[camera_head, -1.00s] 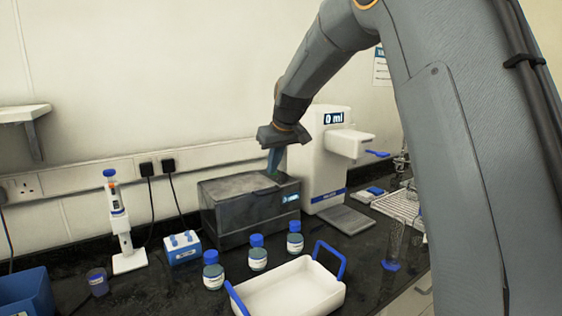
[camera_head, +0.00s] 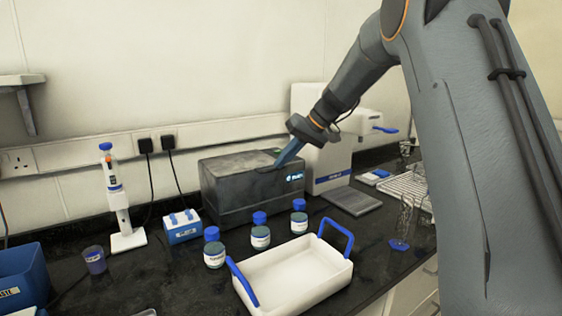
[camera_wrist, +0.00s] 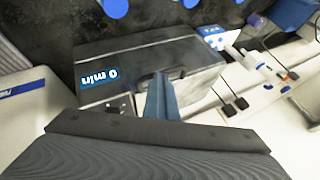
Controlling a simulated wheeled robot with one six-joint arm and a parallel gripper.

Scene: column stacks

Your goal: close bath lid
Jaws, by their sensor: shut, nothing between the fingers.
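The bath is a dark grey box (camera_head: 235,205) with a small lit display on its front, standing against the back wall. Its lid (camera_head: 235,164) lies flat across the top, and I see no gap under it. In the wrist view the bath (camera_wrist: 140,55) appears upside down, its display reading "0 min". My gripper (camera_head: 279,164) is shut and empty, with its blue fingers slanting down to the right part of the lid.
Several blue-capped bottles (camera_head: 260,232) stand in front of the bath, with a white blue-handled tray (camera_head: 290,280) before them. A white dispenser (camera_head: 328,160) stands close on the right. A blue-and-white block (camera_head: 182,228) and a pipette stand (camera_head: 125,238) are on the left.

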